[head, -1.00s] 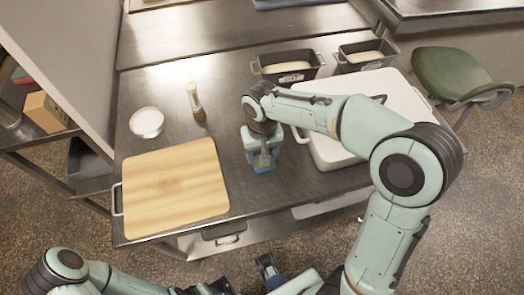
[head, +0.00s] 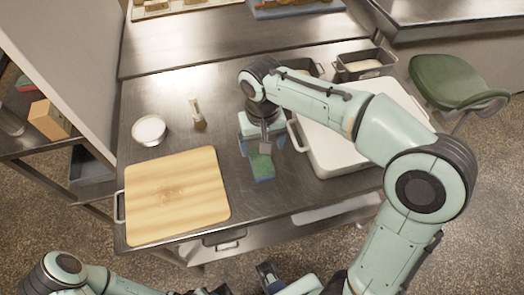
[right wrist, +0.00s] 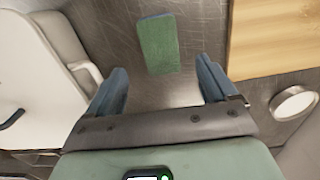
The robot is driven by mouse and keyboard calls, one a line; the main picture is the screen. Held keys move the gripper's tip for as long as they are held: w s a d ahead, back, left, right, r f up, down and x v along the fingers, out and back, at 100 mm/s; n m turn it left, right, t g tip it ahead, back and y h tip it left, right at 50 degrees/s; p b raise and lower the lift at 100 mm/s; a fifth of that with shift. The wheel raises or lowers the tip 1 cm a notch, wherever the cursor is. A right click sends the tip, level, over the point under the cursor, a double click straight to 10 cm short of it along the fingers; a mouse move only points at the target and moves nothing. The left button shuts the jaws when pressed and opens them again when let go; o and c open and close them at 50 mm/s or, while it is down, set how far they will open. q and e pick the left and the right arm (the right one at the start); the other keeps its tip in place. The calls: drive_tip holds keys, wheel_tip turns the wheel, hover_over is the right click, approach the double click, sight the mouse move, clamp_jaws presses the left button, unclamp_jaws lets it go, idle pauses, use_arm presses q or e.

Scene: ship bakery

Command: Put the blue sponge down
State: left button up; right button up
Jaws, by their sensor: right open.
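The blue sponge (head: 262,166) lies flat on the steel worktop, right of the cutting board, with its green face up and a blue edge showing. In the right wrist view the sponge (right wrist: 159,45) lies just beyond the fingertips, with bare steel around it. My right gripper (head: 264,145) is open and empty, behind the sponge in the head view; its two fingers (right wrist: 161,80) are spread wide in the wrist view. My left arm is low in the head view; what seems to be its gripper (head: 268,277) is at the bottom edge, its jaws unclear.
A wooden cutting board (head: 178,195) lies on the left of the worktop. A white bowl (head: 149,130) and a small shaker (head: 197,112) stand behind it. A white lidded container (head: 335,150) is close right of the sponge. Loaf tins (head: 365,65) stand behind.

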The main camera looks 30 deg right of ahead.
drive_tip(key=shift+r, duration=1.7)
drive_tip(key=shift+f, duration=0.1)
